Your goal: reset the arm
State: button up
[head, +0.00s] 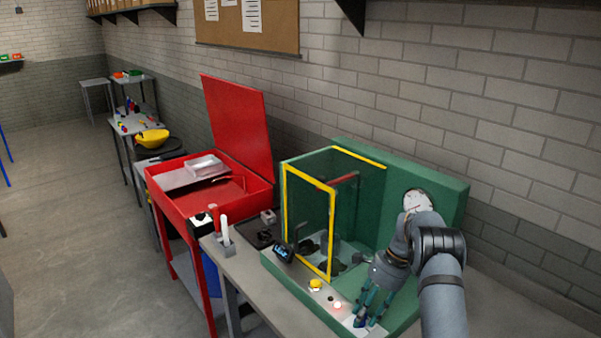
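My gripper (368,309) hangs at the end of my grey arm at the lower right of the head view. It points down over the front right part of a green machine (455,205). Its teal fingers look spread apart. A small blue and white patch shows at the fingertips, and I cannot tell whether they touch it. The machine has a yellow-framed clear door (330,235) on its left side, left of my gripper.
An open red toolbox (160,185) stands left of the machine. A brick wall (480,90) runs behind. The floor at left is clear.

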jog(key=m+b, duration=0.1)
jog(key=m, duration=0.1)
jog(key=m+t+b, duration=0.1)
jog(key=m, duration=0.1)
jog(key=shift+s+a+f+t, duration=0.1)
jog(key=shift+s+f+t, duration=0.05)
jog(key=shift+t, duration=0.15)
jog(key=m+b, duration=0.1)
jog(key=m, duration=0.1)
jog(key=m+t, duration=0.1)
jog(key=m, duration=0.1)
jog(key=shift+s+a+t+b, duration=0.1)
jog(key=shift+t+b, duration=0.2)
jog(key=shift+b, duration=0.1)
